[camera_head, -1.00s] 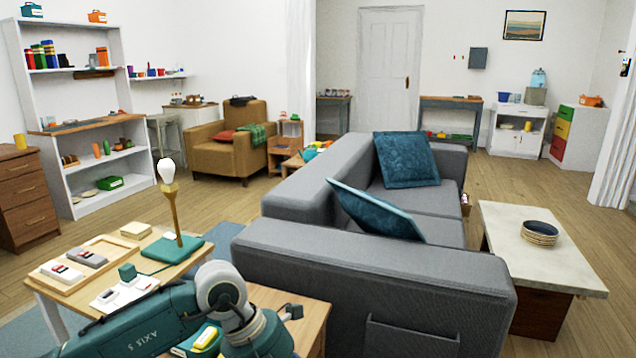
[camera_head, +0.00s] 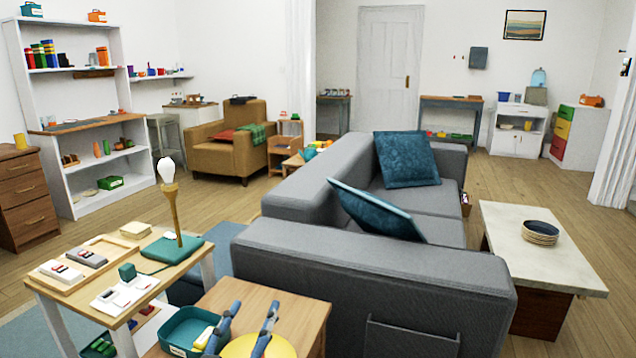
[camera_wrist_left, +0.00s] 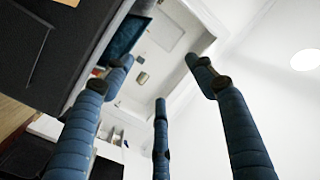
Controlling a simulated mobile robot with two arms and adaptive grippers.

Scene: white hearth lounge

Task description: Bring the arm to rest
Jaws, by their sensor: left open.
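My left gripper (camera_head: 252,318) shows at the bottom of the head view, with its blue fingers pointing up and apart. In the left wrist view my left gripper (camera_wrist_left: 160,76) has its three segmented fingers spread, with nothing between them. It is open and empty, in front of a yellow round thing (camera_head: 262,347) and beside a teal bin (camera_head: 182,330). Most of my left arm is below the picture. My right gripper is in neither view.
A low wooden table (camera_head: 295,312) is near the gripper. The grey sofa (camera_head: 380,275) is to the right, then a pale-topped table (camera_head: 500,225) with stacked plates.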

